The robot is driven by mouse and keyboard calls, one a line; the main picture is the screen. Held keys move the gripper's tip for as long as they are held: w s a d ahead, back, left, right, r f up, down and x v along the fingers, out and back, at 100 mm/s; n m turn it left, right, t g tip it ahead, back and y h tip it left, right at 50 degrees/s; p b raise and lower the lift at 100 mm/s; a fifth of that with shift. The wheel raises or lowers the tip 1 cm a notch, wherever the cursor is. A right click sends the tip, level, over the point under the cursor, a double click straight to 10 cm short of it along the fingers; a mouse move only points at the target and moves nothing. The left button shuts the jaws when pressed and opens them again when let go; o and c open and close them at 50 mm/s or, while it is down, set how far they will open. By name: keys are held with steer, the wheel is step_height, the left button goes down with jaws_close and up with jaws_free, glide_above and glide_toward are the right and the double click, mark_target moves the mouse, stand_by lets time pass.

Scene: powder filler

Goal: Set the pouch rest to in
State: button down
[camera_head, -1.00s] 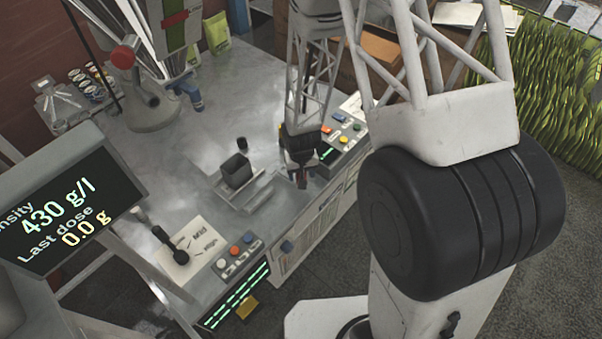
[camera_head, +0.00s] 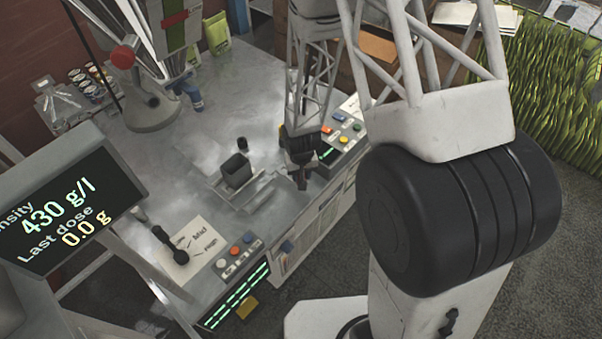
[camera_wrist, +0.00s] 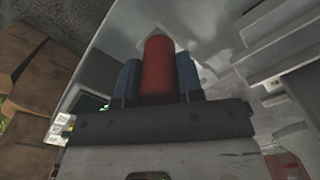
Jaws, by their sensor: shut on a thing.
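A dark square block (camera_head: 236,170) stands on a low metal plate (camera_head: 262,192) on the bench; this looks like the pouch rest. My gripper (camera_head: 299,180) is low at the bench's front edge, right of that plate. In the wrist view a red rounded handle (camera_wrist: 158,70) stands between the two blue fingers of my gripper (camera_wrist: 159,82), which are shut on it. Whether the handle joins the plate is hidden in both views.
A button panel (camera_head: 343,135) is just right of my gripper, and another (camera_head: 238,257) is at the front left. A black lever (camera_head: 170,243) lies on a white label. A display (camera_head: 68,212) stands at left.

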steer(key=w+a, duration=1.6)
steer(key=shift+r, duration=0.1)
steer(key=c, duration=0.9)
jaws_free()
steer(key=shift+o, duration=0.7)
step_height(320, 180, up, 8)
